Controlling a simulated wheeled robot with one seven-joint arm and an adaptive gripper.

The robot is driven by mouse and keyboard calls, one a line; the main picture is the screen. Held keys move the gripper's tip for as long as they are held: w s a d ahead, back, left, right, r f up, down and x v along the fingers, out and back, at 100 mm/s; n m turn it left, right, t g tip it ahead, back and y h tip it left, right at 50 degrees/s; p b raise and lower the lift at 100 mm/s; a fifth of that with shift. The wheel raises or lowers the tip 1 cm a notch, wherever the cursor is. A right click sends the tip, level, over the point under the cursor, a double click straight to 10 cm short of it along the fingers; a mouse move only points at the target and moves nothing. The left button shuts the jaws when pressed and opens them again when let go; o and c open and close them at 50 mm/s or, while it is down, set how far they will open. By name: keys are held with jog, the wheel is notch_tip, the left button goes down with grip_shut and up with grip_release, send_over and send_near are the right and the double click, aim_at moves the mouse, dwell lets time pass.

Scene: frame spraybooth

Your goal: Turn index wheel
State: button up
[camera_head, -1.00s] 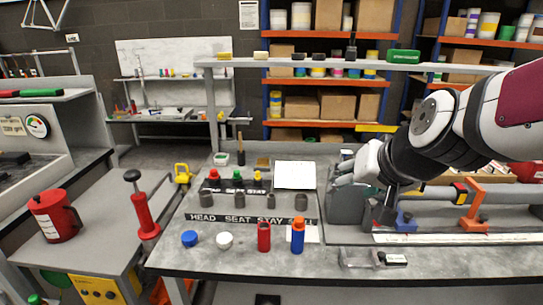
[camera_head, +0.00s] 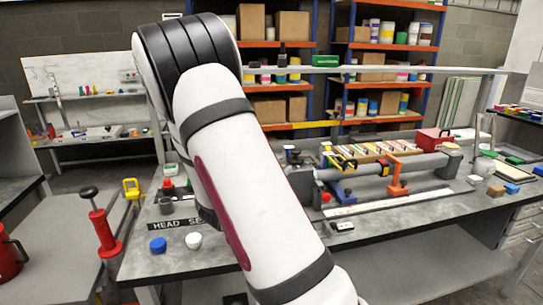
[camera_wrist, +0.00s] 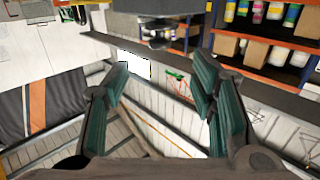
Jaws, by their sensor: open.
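I cannot make out an index wheel for certain in either view. In the head view a long grey tube (camera_head: 415,163) lies across the bench in a fixture, with an orange clamp (camera_head: 397,178) around it. A dark fitting (camera_head: 293,158) stands at the tube's left end, beside my arm. My arm crosses the head view and hides the left-middle of the bench; my gripper is not visible there. In the wrist view my gripper (camera_wrist: 161,78) is open, its two teal-padded fingers wide apart, with nothing held between them. A white sheet (camera_wrist: 134,64) lies beyond the fingers.
Blue (camera_head: 158,244) and white (camera_head: 193,240) caps stand at the bench's front left. A red hand pump (camera_head: 103,228) stands on the left cart. A shelf rail (camera_head: 400,69) runs above the bench back.

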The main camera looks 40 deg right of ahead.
aim_at(296, 150)
jog(key=p+x, duration=0.1)
jog(key=x, duration=1.2)
jog(key=shift+d+r, duration=0.2)
jog(key=shift+d, duration=0.15)
jog(key=shift+c, duration=0.5)
jog(key=c, duration=1.1)
